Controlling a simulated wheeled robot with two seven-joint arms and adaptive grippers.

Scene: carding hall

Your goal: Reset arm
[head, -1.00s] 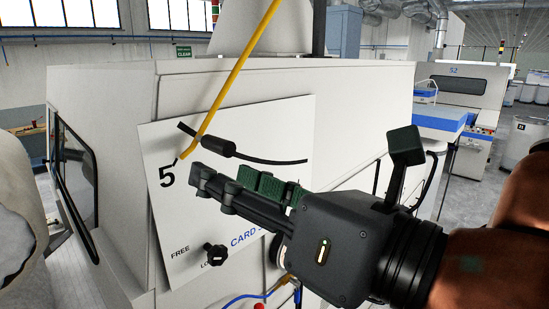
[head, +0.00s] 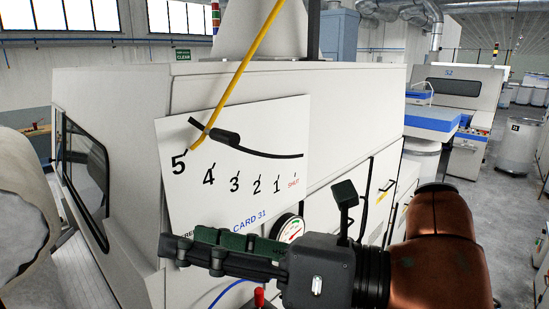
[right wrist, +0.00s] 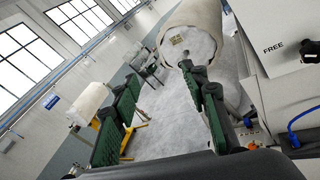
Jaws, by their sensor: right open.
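A yellow rod arm (head: 235,85) slants down across the white scale plate (head: 215,190), its lower end beside the number 5. A black grip (head: 227,138) sits on a curved dark line or slot above the marks 5 to SHUT, close to the rod. My right gripper (head: 185,247) is in front of the plate's lower part, below the numbers, pointing left. Its fingers are apart and empty, as the right wrist view also shows (right wrist: 163,82). It hides most of the FREE label and the knob below; a black knob (right wrist: 310,50) shows in the right wrist view. My left gripper is not seen.
A round gauge (head: 288,229) is just behind my right gripper. A blue hose (head: 230,290) and a red knob (head: 259,298) are below it. A large pale roll (head: 22,195) stands at the left.

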